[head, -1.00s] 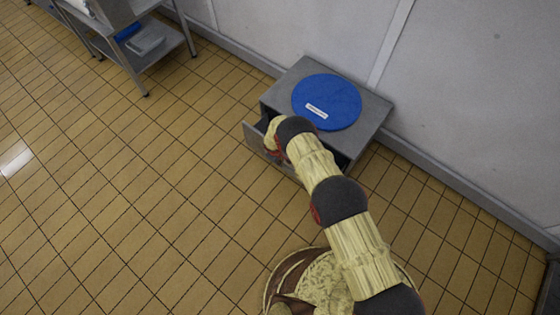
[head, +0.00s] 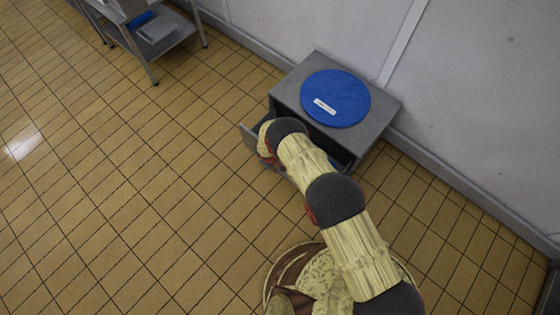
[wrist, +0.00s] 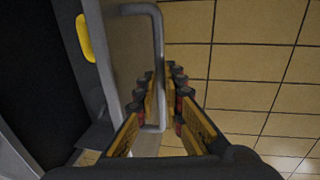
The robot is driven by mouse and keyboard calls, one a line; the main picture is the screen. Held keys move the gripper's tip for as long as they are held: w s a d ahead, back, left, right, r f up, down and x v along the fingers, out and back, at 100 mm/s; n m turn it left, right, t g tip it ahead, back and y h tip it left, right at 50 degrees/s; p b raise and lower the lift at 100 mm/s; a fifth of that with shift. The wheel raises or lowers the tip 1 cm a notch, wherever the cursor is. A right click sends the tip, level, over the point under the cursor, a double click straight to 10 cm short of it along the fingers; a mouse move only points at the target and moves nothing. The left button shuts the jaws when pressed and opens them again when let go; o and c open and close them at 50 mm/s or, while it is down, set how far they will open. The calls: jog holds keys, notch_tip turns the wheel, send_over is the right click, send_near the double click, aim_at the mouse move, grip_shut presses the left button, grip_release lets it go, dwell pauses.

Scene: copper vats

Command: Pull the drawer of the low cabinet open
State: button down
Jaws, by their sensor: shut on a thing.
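The low cabinet (head: 378,122) is a grey metal box against the wall. Its drawer (head: 251,138) stands partly open, with a dark gap between its front and the cabinet body. In the wrist view the drawer front (wrist: 128,55) carries a grey bar handle (wrist: 157,38). My gripper (wrist: 161,88) is shut on that handle, with the bar between its ridged fingers. In the head view my arm hides the gripper, the handle and much of the drawer front.
A blue round lid (head: 335,98) with a white label lies on the cabinet. A yellow object (wrist: 84,38) shows inside the drawer. A metal shelf unit (head: 165,45) stands at the upper left. The tiled floor (head: 150,200) left of the cabinet is clear.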

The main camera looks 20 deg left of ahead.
jog(key=c, duration=1.9)
grip_release()
jog(key=shift+r, duration=0.1)
jog(key=r, duration=0.3)
jog(key=s+r, duration=0.1)
jog(key=r, duration=0.3)
jog(key=s+r, duration=0.1)
jog(key=r, duration=0.3)
jog(key=shift+a+r, duration=0.25)
jog(key=shift+a, duration=0.15)
